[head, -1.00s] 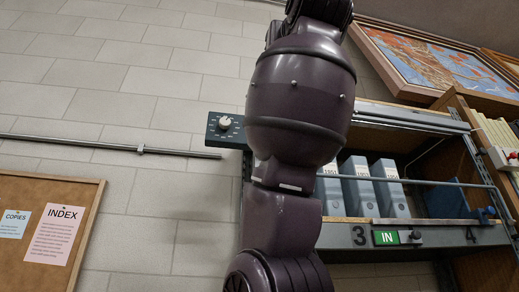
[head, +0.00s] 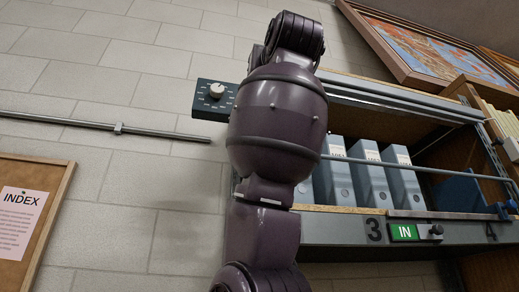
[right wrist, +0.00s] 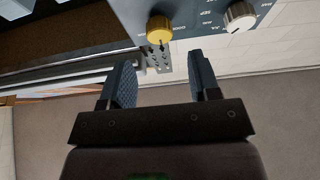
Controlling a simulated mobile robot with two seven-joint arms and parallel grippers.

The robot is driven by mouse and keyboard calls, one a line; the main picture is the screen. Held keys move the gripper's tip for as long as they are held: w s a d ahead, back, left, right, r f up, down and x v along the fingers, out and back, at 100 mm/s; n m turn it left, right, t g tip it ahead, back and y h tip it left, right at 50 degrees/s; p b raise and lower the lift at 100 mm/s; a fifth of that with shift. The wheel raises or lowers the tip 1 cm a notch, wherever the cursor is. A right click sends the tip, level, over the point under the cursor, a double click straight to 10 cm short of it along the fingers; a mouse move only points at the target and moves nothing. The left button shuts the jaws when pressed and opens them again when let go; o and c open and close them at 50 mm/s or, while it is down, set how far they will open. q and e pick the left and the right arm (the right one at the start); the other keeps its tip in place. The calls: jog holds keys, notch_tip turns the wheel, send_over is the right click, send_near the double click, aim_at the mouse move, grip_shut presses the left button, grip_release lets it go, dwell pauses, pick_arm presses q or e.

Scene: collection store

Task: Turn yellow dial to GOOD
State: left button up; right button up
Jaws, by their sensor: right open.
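The yellow dial (right wrist: 160,29) is a round knob with a dark pointer on its near side, on a grey-blue panel (right wrist: 195,18) at the top of the right wrist view. In the head view my arm covers part of the dark panel (head: 202,105), and the yellow dial does not show. My left gripper is not in view.
A white dial (right wrist: 240,16) sits right of the yellow one; a white knob (head: 216,90) shows in the head view. A rail (head: 90,123) runs along the wall. Right of my arm is a shelf (head: 340,225) with grey binders (head: 370,185) and a green IN sign (head: 404,232).

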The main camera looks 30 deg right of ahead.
jog(key=p+x, duration=0.2)
jog(key=x, duration=0.4)
jog(key=shift+c, duration=0.7)
jog(key=c, duration=0.8)
jog(key=shift+o, duration=0.2)
